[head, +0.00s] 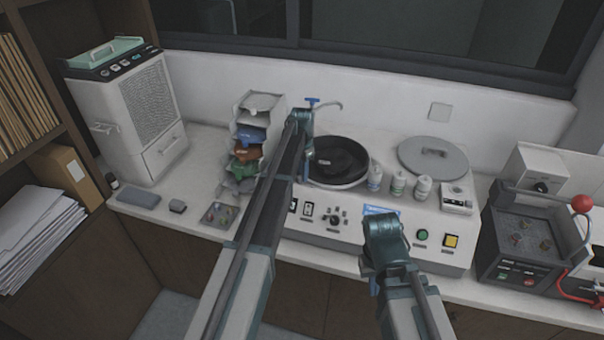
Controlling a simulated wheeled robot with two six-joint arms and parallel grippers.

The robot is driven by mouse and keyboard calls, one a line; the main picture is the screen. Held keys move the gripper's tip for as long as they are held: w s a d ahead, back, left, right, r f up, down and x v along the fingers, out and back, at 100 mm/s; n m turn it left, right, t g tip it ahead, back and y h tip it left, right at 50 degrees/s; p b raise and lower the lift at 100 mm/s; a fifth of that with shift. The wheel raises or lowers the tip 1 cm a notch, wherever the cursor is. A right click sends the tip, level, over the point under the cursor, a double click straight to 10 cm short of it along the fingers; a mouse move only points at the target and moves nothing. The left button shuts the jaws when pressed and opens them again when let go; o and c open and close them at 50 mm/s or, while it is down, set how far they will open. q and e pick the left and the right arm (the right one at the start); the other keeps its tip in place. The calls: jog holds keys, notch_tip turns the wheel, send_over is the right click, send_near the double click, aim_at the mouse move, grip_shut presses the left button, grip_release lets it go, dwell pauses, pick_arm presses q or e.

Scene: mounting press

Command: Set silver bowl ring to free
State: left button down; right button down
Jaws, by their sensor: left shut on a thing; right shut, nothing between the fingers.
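The silver bowl ring (345,186) is the pale rim around the black round disc (338,160) on the white machine in the middle of the counter. My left gripper (306,176) is at the left edge of the bowl, shut on the ring there. Its fingertips and the exact contact are mostly hidden by my own wrist and arm. I cannot make out a position mark on the ring. My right gripper (374,287) is shut and empty, pointing down in front of the machine's front panel, right of the bowl.
A blue-handled tap (313,102) stands behind the bowl. Several bottles (397,185) and a grey round lid (432,157) are to its right. A stacked tray rack (252,125) stands left of my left arm. A dark press unit (525,245) is at the right.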

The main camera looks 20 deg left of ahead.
dwell(0.9)
pick_arm(q)
jog(key=shift+w+a+m, duration=2.45)
jog(key=shift+m, duration=0.05)
jog(key=c, duration=0.8)
grip_release()
jog(key=shift+o, duration=0.2)
jog(key=shift+r, duration=0.15)
notch_tip(320, 180, up, 14)
jog(key=p, duration=1.3)
jog(key=shift+f+p, duration=0.2)
jog(key=shift+p, duration=0.2)
